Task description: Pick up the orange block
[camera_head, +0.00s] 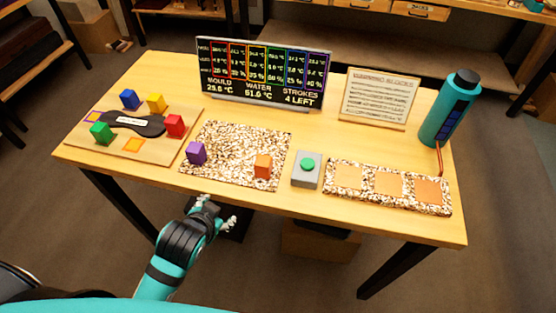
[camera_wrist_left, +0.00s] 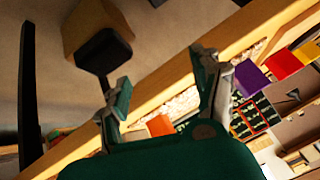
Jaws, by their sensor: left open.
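The orange block (camera_head: 263,166) stands on the front right part of a speckled mat (camera_head: 235,140) on the table. My left gripper (camera_head: 217,211) is open and empty. In the head view it is in front of the table's front edge, left of and nearer than the orange block. In the left wrist view, the orange block (camera_wrist_left: 160,125) shows small beyond the table edge, between the two open fingers (camera_wrist_left: 162,82). My right gripper is not in view.
A purple block (camera_head: 196,152) stands on the mat's left. A grey box with a green button (camera_head: 306,170) is right of the orange block. A speckled strip with orange squares (camera_head: 388,186) lies further right. A board (camera_head: 135,142) with several colored blocks is left. A display (camera_head: 262,73) stands behind.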

